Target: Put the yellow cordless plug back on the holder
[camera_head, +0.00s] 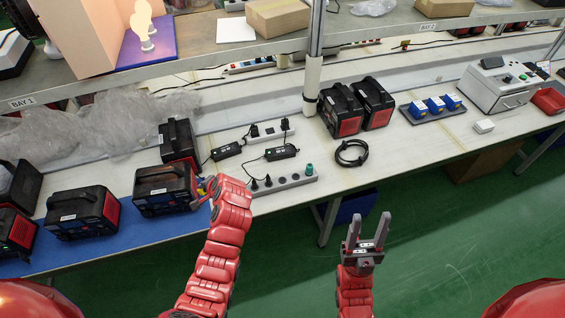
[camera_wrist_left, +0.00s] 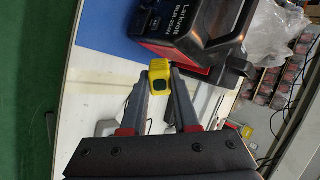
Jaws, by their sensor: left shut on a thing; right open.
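A yellow plug (camera_wrist_left: 160,76) is between the fingertips of my left gripper (camera_wrist_left: 159,84) in the left wrist view, beside a black and red power station. My right gripper (camera_head: 367,236) is open and empty, in front of the table edge.
Another power station (camera_head: 178,141) stands behind, and more stand on the blue mat (camera_head: 110,240) to the left. Black adapters (camera_head: 281,152) and a white power strip (camera_head: 266,132) lie behind the grey strip. A coiled black cable (camera_head: 351,153) lies to its right. A post (camera_head: 312,75) rises behind.

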